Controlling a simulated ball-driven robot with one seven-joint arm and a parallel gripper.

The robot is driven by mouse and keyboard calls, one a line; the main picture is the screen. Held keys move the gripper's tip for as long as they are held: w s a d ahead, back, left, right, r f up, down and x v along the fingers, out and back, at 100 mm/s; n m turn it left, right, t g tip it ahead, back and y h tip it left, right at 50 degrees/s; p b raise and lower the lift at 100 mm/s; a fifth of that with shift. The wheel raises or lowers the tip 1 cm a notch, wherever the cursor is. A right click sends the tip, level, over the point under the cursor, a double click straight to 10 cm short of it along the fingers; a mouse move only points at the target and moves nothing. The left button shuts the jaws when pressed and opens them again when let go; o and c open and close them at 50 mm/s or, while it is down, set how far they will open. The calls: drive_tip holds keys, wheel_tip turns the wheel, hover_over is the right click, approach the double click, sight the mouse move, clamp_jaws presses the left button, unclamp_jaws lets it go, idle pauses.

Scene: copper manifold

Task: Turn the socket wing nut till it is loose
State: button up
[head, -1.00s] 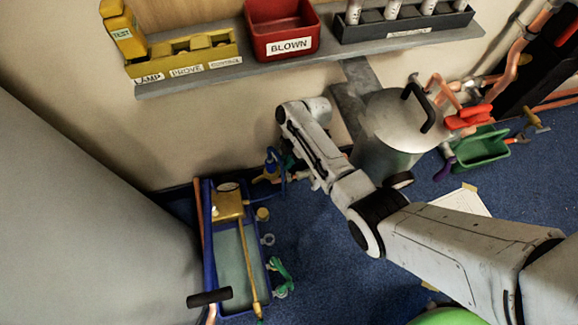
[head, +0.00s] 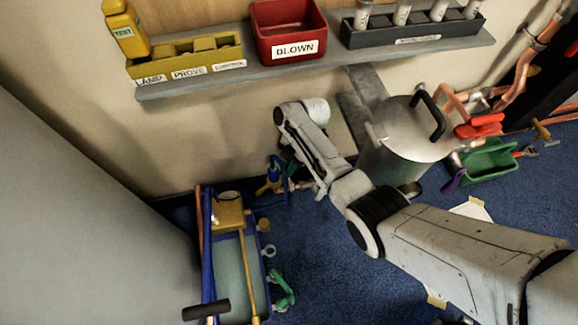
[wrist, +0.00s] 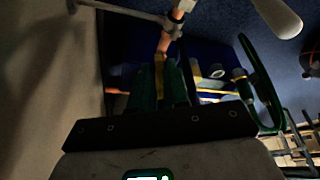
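In the wrist view the two green fingers of my gripper (wrist: 160,88) point away, close together. A narrow yellow piece (wrist: 159,72) shows between or just behind them. I cannot tell whether they grip it. A copper pipe (wrist: 165,43) runs on from there to a pale fitting (wrist: 175,22). I cannot make out the socket wing nut for certain; the fingers may hide it. In the head view my gripper is low by the wall, mostly hidden behind my arm, beside a blue and yellow item (head: 272,174).
A blue tray (head: 207,265) lies left on the floor. A steel pot (head: 405,140) stands right of my wrist, near a green bin (head: 487,162). A shelf (head: 310,62) with a red BLOWN box (head: 288,28) is above.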

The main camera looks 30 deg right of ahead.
drive_tip(key=o, duration=0.4)
drive_tip(key=shift+w, duration=0.1)
drive_tip(key=p+v, duration=0.3)
drive_tip(key=v, duration=0.4)
drive_tip(key=shift+d+r, duration=0.1)
drive_tip(key=shift+r, duration=0.1)
idle(0.3)
